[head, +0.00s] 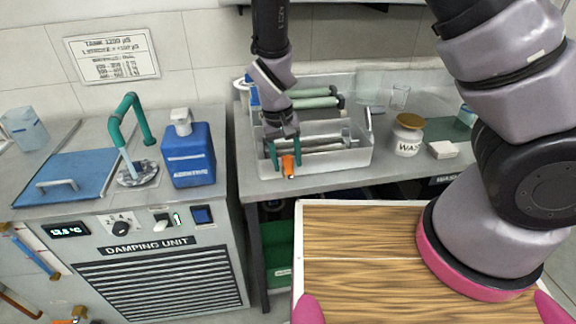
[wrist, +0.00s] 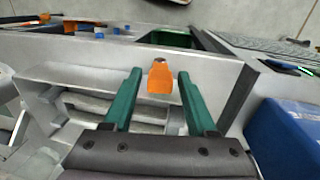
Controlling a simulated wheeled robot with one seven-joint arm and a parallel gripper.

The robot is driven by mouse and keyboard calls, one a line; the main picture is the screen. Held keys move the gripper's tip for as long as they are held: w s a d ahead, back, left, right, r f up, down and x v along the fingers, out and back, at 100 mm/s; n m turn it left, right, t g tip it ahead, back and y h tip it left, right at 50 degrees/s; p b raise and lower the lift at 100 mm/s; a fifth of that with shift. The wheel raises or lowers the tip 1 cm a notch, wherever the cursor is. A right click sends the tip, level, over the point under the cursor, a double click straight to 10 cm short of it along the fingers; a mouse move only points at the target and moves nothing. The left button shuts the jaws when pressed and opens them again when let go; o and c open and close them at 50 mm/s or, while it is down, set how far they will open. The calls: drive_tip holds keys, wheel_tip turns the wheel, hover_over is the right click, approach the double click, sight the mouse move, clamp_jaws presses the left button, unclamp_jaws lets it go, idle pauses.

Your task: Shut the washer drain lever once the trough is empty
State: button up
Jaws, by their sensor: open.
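The orange drain lever (head: 289,167) is at the front wall of the metal washer trough (head: 357,158). My gripper (head: 285,164) is over that front edge, its teal fingers open. In the wrist view the orange lever (wrist: 160,80) lies between the two fingertips of my gripper (wrist: 159,76), with a gap on each side. I see no grip on it. Grey rollers (wrist: 125,108) lie in the trough; I see no clear liquid, but my gripper hides part of the floor.
A blue bottle (head: 188,155) stands left of the trough on the damping unit, near a teal tap (head: 139,118). A white jar (head: 408,134) and a small white block (head: 443,149) stand to the right. A wooden board (head: 360,260) is in front.

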drive_tip(key=shift+d+f, duration=0.2)
drive_tip(key=shift+f, duration=0.85)
clamp_jaws()
drive_tip(key=shift+w+d+y, duration=0.1)
drive_tip(key=shift+d+y, duration=0.1)
drive_tip(key=shift+y, duration=0.7)
